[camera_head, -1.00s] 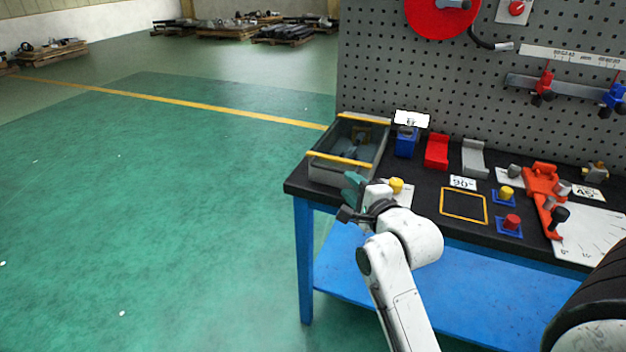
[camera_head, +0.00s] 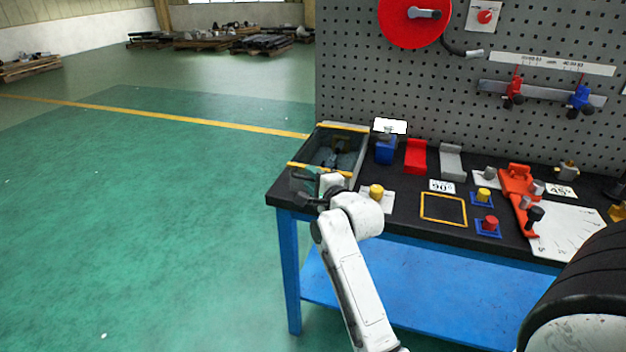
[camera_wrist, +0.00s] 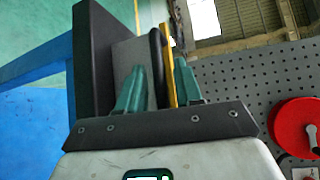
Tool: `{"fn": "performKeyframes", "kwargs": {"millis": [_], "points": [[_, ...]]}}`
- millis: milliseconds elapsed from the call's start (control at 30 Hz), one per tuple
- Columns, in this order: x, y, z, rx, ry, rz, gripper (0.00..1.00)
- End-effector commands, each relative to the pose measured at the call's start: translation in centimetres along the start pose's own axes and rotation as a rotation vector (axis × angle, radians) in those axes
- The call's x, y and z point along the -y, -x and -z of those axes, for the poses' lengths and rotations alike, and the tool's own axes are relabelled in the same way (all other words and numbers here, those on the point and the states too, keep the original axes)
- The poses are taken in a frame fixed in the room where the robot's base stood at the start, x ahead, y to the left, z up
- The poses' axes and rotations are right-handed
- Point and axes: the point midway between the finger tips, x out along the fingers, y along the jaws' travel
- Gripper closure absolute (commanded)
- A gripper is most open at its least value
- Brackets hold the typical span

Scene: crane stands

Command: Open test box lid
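The test box (camera_head: 357,168) is a grey open-looking case with a see-through top at the left end of the bench. Yellow strips (camera_head: 330,169) cross its front and back edges. My gripper (camera_head: 307,183) is at the box's front side, with its fingers toward the box and partly hidden by the hand. In the wrist view the two teal fingers (camera_wrist: 158,78) stand apart. A dark bar (camera_wrist: 155,50) and a yellow strip (camera_wrist: 168,65) lie between or just beyond them, with the grey box wall (camera_wrist: 128,62) behind the left finger. I cannot tell whether a finger touches the bar.
A blue block (camera_head: 386,151), a red block (camera_head: 415,157) and a grey block (camera_head: 451,162) stand right of the box. A yellow knob (camera_head: 376,191) is close to my wrist. The pegboard (camera_head: 350,70) rises behind. The floor left of the bench is clear.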

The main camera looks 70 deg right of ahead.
Motion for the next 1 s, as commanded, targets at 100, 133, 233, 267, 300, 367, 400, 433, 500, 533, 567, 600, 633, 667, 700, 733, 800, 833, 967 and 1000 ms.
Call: {"fn": "performKeyframes", "kwargs": {"millis": [100, 133, 233, 267, 300, 367, 400, 433, 500, 533, 567, 600, 633, 667, 700, 733, 800, 833, 967, 1000], "points": [[-0.01, 0.02, 0.00, 0.000, 0.000, 0.000, 0.72], [-0.01, 0.02, 0.00, 0.000, 0.000, 0.000, 0.75], [-0.01, 0.03, -0.01, 0.000, 0.000, 0.000, 0.84], [-0.02, 0.03, -0.01, 0.000, 0.000, 0.000, 0.87], [-0.02, 0.03, -0.01, 0.000, 0.000, -0.001, 0.91], [-0.03, 0.04, -0.01, 0.000, 0.000, -0.001, 0.97], [-0.03, 0.04, 0.00, 0.000, 0.000, -0.001, 1.00], [-0.04, 0.04, 0.00, 0.000, 0.000, -0.001, 1.00], [-0.04, 0.04, -0.01, 0.000, 0.000, -0.001, 1.00], [-0.05, 0.04, 0.00, 0.000, 0.000, -0.001, 1.00], [-0.05, 0.04, 0.00, 0.000, 0.000, -0.001, 1.00], [-0.05, 0.04, 0.00, 0.000, 0.000, -0.001, 1.00], [-0.05, 0.04, 0.00, 0.000, 0.000, -0.001, 1.00], [-0.06, 0.04, 0.00, 0.000, 0.000, -0.001, 1.00], [-0.06, 0.05, 0.00, 0.000, 0.000, -0.002, 1.00], [-0.07, 0.05, 0.00, 0.000, 0.000, -0.002, 1.00], [-0.07, 0.05, 0.00, 0.000, 0.000, -0.002, 1.00], [-0.06, 0.05, 0.00, 0.000, 0.000, -0.002, 1.00], [0.22, 0.03, -0.13, 0.000, -0.004, -0.005, 1.00], [0.42, 0.01, -0.22, 0.001, -0.007, -0.008, 1.00]]}}
